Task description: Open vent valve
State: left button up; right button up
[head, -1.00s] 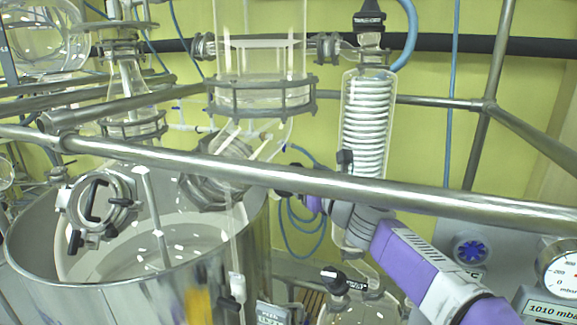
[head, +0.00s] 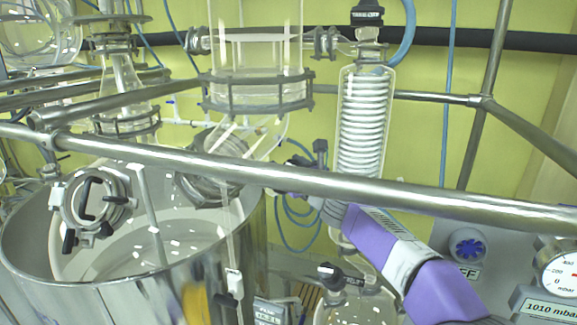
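No label reading "vent" is legible, so I cannot tell which valve is the vent valve. A black-handled valve (head: 368,16) with a take-off label tops the coil condenser (head: 361,125). Another black-handled valve (head: 332,275) sits below the condenser, its label too small to read. A blue star-shaped knob (head: 468,248) is on the grey panel at the lower right. My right gripper (head: 290,172) is behind the front steel rail, near the clamped flange under the glass column. The rail partly hides it, and its fingers cannot be made out. My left gripper is not in view.
The steel rail (head: 400,190) crosses in front of my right arm. A clamped glass column (head: 257,60) hangs left of the condenser. A large steel vessel (head: 130,255) fills the lower left. A pressure gauge (head: 563,268) is at the right edge.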

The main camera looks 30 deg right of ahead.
jog(key=shift+c, duration=1)
jog(key=shift+r, duration=0.1)
jog(key=shift+r+n+y+p, duration=0.1)
jog(key=shift+n+y+p, duration=0.6)
jog(key=shift+n+y, duration=0.4)
jog(key=n+y, duration=0.1)
jog(key=n, duration=0.1)
jog(key=shift+a+n+g+y, duration=0.15)
jog(key=shift+n+g+y, duration=0.15)
jog(key=shift+g, duration=0.1)
jog(key=n+y, duration=0.1)
jog(key=n, duration=0.1)
jog(key=n+g+y, duration=0.1)
jog(key=n, duration=0.1)
jog(key=n+g+y, duration=0.1)
jog(key=shift+s+a+f+n+y+p, duration=0.2)
jog(key=shift+a+n+y+p, duration=0.1)
jog(key=shift+n+y+p, duration=0.1)
jog(key=shift+s+a+f+n+g+y, duration=0.1)
jog(key=shift+n+g+y, duration=0.35)
jog(key=shift+n+g, duration=0.7)
jog(key=shift+s+a+f+n+g+y, duration=0.1)
jog(key=shift+n+g+y, duration=0.35)
jog(key=shift+n+g, duration=0.7)
jog(key=shift+r+n, duration=0.1)
jog(key=shift+n, duration=0.4)
